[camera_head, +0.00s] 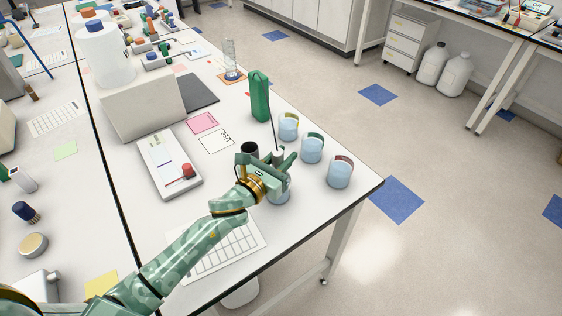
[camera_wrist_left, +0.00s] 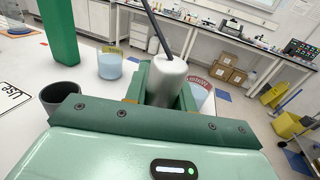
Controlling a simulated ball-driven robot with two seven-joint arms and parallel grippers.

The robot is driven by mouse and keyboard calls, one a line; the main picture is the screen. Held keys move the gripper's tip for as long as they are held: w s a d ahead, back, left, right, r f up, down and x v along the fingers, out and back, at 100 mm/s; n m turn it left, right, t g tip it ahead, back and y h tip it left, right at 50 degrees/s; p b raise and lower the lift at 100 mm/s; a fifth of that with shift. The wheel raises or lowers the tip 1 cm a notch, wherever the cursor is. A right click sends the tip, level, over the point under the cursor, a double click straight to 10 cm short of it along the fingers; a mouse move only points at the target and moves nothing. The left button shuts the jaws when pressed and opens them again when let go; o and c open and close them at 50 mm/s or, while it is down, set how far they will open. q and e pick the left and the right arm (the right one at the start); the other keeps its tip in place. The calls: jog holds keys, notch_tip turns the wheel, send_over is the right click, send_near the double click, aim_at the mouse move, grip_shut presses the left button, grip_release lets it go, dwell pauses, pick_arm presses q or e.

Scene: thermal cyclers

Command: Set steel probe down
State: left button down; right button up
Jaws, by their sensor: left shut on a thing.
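The steel probe (camera_wrist_left: 166,82) is a pale grey cylinder in the left wrist view, with a thin dark rod or cable rising from its top. It also shows in the head view (camera_head: 278,157), upright between the fingers. My left gripper (camera_head: 277,168) is shut on it, above the right part of the table. A beaker of blue liquid (camera_head: 281,194) is partly hidden beneath the gripper. A dark open cup (camera_head: 249,149) is just left of the gripper. The probe's lower end is hidden. My right gripper is not in view.
Three beakers with blue liquid and green or red labels (camera_head: 288,128) (camera_head: 312,151) (camera_head: 340,174) stand right of the gripper, near the table edge. A tall green block (camera_head: 260,98) stands behind. A white device (camera_head: 168,168) and a gridded sheet (camera_head: 222,257) lie left and in front.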

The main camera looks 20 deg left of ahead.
pick_arm(q)
notch_tip(320, 180, up, 9)
jog(key=p, duration=0.3)
